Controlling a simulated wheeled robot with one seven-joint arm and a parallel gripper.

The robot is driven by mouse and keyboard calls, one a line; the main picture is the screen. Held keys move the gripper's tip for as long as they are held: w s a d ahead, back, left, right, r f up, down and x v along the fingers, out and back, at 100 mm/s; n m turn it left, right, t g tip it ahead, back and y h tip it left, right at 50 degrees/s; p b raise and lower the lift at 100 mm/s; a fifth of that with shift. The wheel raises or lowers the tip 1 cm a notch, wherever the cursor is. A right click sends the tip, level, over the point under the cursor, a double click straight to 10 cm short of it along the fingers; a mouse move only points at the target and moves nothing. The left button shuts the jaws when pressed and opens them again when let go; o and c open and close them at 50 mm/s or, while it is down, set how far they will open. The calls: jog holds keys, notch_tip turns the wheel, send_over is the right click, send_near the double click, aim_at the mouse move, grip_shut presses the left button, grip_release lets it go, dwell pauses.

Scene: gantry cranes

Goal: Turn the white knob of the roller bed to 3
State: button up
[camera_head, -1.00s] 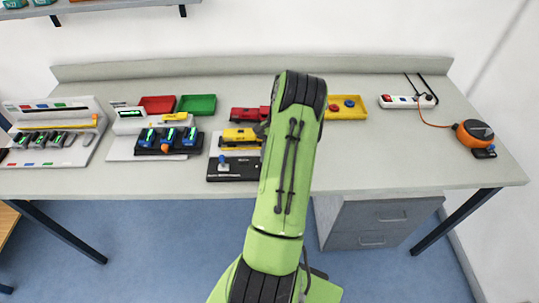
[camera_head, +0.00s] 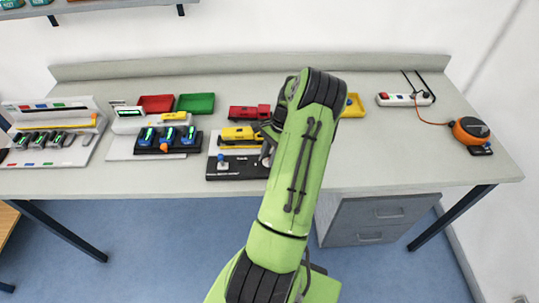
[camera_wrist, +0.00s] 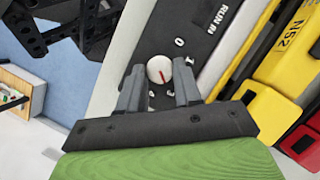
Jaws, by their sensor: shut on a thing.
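The white knob (camera_wrist: 159,69) has a red pointer line and sits on the dark panel (camera_wrist: 168,22) of the roller bed. In the wrist view my gripper (camera_wrist: 159,66) has one finger on each side of the knob and is shut on it. The red line points toward the lower right of the picture. A "0" and a "1" show beside the knob; the marks below it are partly covered and hard to read. In the head view the roller bed (camera_head: 238,170) carries a yellow locomotive (camera_head: 240,133); my arm hides its right end and the knob.
A red locomotive (camera_head: 248,112) stands behind the roller bed. A black rack with blue devices (camera_head: 168,142) is to the left. Red (camera_head: 156,103) and green (camera_head: 196,103) trays lie behind. A power strip (camera_head: 400,99) and an orange reel (camera_head: 470,131) are at the right.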

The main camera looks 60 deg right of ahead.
jog(key=o, duration=1)
jog(key=shift+o, duration=0.2)
jog(key=p+v, duration=0.2)
jog(key=v, duration=1.3)
jog(key=shift+r, duration=0.4)
